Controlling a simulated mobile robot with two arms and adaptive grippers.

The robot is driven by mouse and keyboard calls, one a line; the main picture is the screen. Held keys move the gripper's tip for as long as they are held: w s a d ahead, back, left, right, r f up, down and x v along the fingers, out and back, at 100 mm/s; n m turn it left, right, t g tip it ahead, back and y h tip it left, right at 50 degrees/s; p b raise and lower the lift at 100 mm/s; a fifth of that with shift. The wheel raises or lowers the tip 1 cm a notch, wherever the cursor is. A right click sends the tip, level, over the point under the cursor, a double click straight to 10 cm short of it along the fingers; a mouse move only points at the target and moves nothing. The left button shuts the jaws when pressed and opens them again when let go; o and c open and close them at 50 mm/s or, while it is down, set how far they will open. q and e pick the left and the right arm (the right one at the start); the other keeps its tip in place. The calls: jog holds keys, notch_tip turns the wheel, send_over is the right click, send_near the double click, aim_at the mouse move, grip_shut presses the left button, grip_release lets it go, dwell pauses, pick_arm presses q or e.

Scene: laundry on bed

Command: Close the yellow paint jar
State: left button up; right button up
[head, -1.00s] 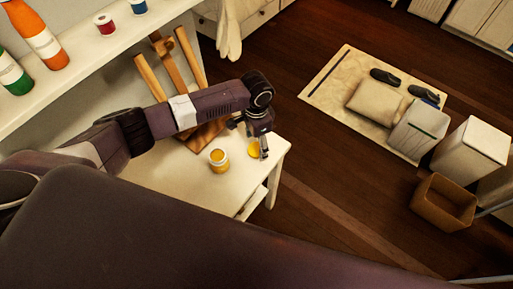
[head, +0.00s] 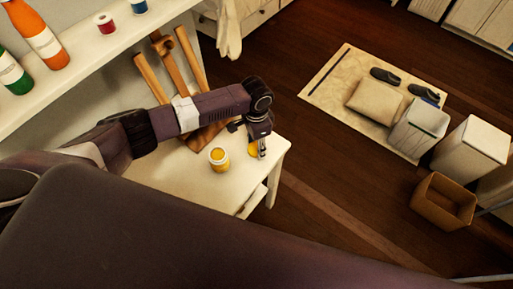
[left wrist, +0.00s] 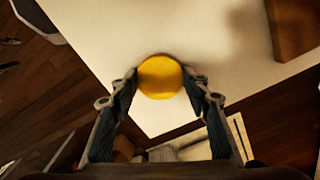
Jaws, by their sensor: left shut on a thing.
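The yellow paint jar (head: 219,160) stands upright and open on the white table, with yellow paint showing at its top. The round yellow lid (head: 252,149) is to its right, near the table's right edge, partly hidden by my left gripper (head: 260,149). In the left wrist view the lid (left wrist: 160,77) sits between the two fingertips (left wrist: 160,84), which are shut on its sides. I cannot tell whether the lid touches the table. The jar is not clearly seen in the wrist view. My right gripper is not in view.
The white table (head: 165,178) has bare room around the jar. A wooden easel (head: 172,65) stands behind my left arm. A cardboard box (head: 443,203) and bins stand on the floor at right.

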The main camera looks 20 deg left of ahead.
aim_at(256, 148)
pick_arm(q)
notch_tip(256, 148, up, 20)
jog(key=b, duration=0.2)
dwell(0.4)
